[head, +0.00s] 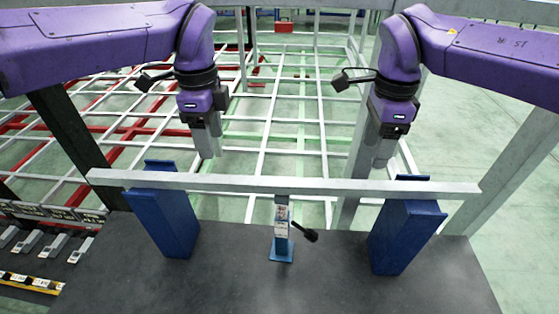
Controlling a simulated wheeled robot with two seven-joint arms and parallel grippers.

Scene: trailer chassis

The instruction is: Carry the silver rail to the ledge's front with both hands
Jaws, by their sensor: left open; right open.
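The silver rail (285,185) is a long, straight square bar lying left to right across two blue supports. Its left part rests at the left blue support (163,215) and its right part at the right blue support (406,235). Both ends overhang the supports. My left gripper (207,152) is open and empty, pointing down, beyond and above the rail toward its left part. My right gripper (380,160) is open and empty, pointing down, beyond and above the rail toward its right part. Neither gripper appears to touch the rail.
The dark ledge (225,285) holds the supports and has bare room along its near side. A small blue-based clamp (282,240) with a black handle stands midway between them. Several grey tools (50,243) lie at the left. A white and red frame (290,90) spreads beyond.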

